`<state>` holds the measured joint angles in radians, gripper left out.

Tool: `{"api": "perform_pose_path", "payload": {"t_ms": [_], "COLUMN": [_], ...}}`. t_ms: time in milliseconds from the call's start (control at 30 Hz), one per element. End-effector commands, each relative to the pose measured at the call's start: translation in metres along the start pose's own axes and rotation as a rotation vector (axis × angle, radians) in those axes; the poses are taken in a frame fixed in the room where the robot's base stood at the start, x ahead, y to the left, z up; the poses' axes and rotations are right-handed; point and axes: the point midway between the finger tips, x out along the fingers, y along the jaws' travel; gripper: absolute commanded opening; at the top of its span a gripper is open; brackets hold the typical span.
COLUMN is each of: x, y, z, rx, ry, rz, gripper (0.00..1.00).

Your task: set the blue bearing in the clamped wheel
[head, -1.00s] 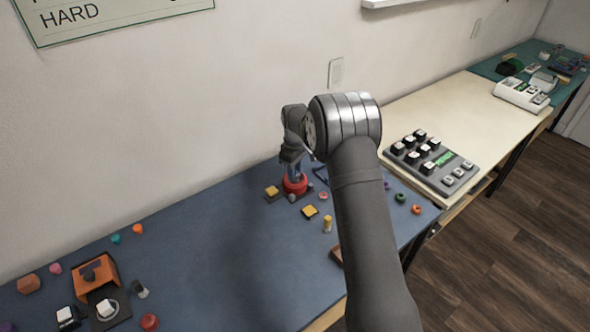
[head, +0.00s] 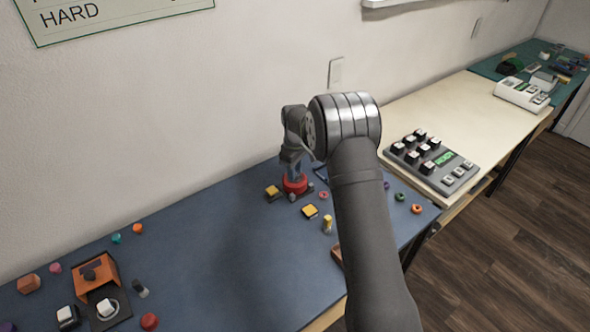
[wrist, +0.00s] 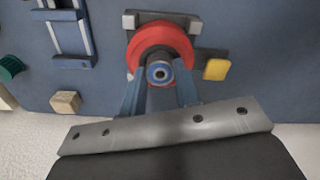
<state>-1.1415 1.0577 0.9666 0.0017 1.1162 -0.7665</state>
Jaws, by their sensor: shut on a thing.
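The red wheel (head: 295,186) sits in its clamp on the blue mat, and it also shows in the wrist view (wrist: 178,35). My gripper (wrist: 159,82) is shut on the blue bearing (wrist: 152,74), a small ring with a pale metal rim and dark bore. The bearing overlaps the near part of the wheel's dark centre in the wrist view. I cannot tell whether it touches the wheel or is still above it. In the head view my gripper (head: 293,170) is right over the wheel, and the bearing is hidden.
A yellow-topped clamp block (wrist: 217,69) stands beside the wheel. A blue railed fixture (wrist: 72,38), a wooden block (wrist: 66,102) and a green part (wrist: 10,68) lie nearby. In the head view an orange stand (head: 96,273) is at the left. The mat's middle is clear.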

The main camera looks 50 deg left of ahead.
Motion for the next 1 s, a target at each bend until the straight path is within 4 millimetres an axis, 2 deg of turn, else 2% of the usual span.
{"api": "perform_pose_path", "payload": {"t_ms": [333, 367, 400, 700, 1000], "x": [0.007, 0.007, 0.007, 0.005, -0.017], "y": [0.000, 0.000, 0.000, 0.000, 0.000], "z": [0.000, 0.000, 0.000, 0.000, 0.000], "rx": [0.000, 0.000, 0.000, 0.000, 0.000], "ry": [0.000, 0.000, 0.000, 0.000, 0.001], "rz": [0.000, 0.000, 0.000, 0.000, 0.001], "gripper": [0.06, 0.33, 0.38, 0.38, 0.38]}}
